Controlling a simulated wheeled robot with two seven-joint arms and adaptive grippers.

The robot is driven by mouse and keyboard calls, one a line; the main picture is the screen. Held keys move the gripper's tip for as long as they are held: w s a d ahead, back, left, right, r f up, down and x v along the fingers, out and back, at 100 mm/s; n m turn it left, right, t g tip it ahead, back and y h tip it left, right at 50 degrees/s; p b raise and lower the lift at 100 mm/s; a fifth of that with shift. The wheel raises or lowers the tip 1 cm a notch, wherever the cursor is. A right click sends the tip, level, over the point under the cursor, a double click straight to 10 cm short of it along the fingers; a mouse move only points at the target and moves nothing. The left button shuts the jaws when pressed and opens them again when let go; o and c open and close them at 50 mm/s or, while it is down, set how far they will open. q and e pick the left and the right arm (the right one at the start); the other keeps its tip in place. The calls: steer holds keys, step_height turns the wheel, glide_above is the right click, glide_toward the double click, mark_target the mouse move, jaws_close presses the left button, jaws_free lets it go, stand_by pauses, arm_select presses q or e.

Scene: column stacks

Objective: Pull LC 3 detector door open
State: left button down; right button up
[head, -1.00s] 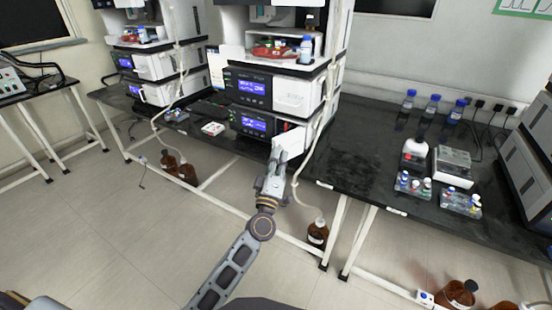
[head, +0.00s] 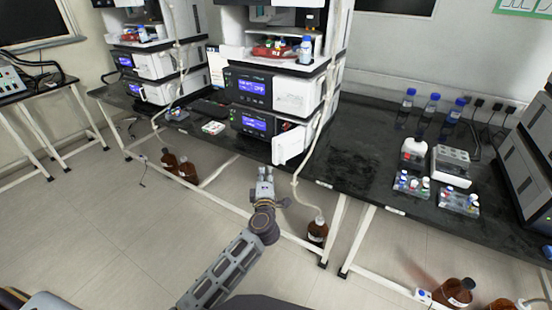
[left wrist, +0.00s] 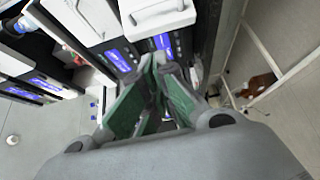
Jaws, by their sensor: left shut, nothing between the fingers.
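The detector door (head: 292,146) is a white panel on the lowest module of the nearer instrument stack. It stands swung out from the front, at an angle beside the lit blue display (head: 254,123). I cannot read which stack is LC 3. My left gripper (head: 265,170) is below and to the left of the door, in front of the bench edge, apart from the door. In the left wrist view, the green-padded fingers (left wrist: 158,62) come together at the tips with nothing between them. My right gripper is not in view.
The black bench (head: 365,155) carries a second stack (head: 155,65) at the left. Bottles (head: 431,104) and vial racks (head: 459,201) stand at the right. A pale tube hangs just right of the door to a brown bottle (head: 318,231) on the floor.

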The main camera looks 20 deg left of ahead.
arm_select(q)
steer(key=shift+f, duration=0.1)
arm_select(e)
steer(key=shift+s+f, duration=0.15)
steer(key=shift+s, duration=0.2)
arm_select(q)
steer(key=shift+w, duration=0.15)
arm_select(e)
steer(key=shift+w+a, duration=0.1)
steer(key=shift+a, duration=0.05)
